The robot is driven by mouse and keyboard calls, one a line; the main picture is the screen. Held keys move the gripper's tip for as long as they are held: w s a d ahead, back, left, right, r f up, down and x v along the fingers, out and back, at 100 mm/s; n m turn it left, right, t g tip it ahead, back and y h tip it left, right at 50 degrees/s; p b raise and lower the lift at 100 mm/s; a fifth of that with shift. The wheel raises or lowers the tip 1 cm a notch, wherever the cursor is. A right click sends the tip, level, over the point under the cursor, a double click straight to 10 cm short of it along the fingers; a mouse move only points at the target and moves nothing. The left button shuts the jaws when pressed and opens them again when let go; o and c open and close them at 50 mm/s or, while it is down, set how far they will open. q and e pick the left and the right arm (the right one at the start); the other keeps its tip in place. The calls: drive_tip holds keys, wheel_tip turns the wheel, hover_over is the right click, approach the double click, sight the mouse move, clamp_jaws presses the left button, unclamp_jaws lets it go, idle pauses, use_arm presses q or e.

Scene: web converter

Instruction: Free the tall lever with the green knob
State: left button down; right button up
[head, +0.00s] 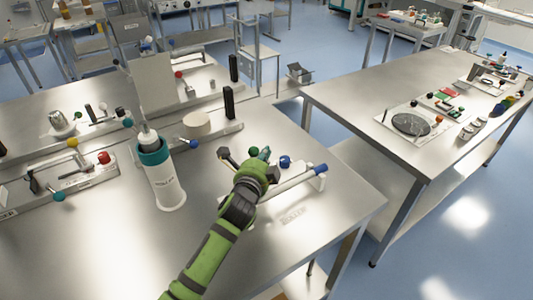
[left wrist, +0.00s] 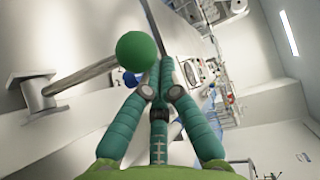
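A green knob (head: 253,152) shows at the right part of the near bench, just beside my left gripper (head: 264,156). In the left wrist view the green knob (left wrist: 137,51) sits large, left of my left gripper's fingertips (left wrist: 161,66). A grey rod (left wrist: 85,75) runs from a flanged post at the left toward the knob. The teal fingers converge and their tips look together, with nothing visible between them. I cannot tell whether the fingers touch the knob. The gripper hides the lever's lower part in the head view. My right gripper is not in view.
A blue knob (head: 285,162) and a white roller with a blue end (head: 298,180) lie close by my left gripper. A black knob (head: 224,153) is to its left. A white and teal canister (head: 161,176) stands further left.

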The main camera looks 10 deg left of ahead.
sight(254, 155)
use_arm(q)
drive_tip(key=shift+s+a, duration=0.1)
drive_tip(key=shift+s, duration=0.05)
drive_tip(key=shift+s+a+r+n+t, duration=0.4)
drive_tip(key=shift+s+a+r+t, duration=0.3)
drive_tip(key=shift+s+a, duration=0.35)
drive_tip(key=shift+n+t, duration=0.5)
drive_tip(key=shift+n, duration=0.1)
drive_tip(key=s+a+b, duration=0.1)
drive_tip(key=s+a, duration=0.2)
drive_tip(key=shift+s+a+f, duration=0.15)
drive_tip(key=shift+s+a, duration=0.2)
drive_tip(key=shift+a, duration=0.05)
drive_tip(key=shift+f, duration=0.15)
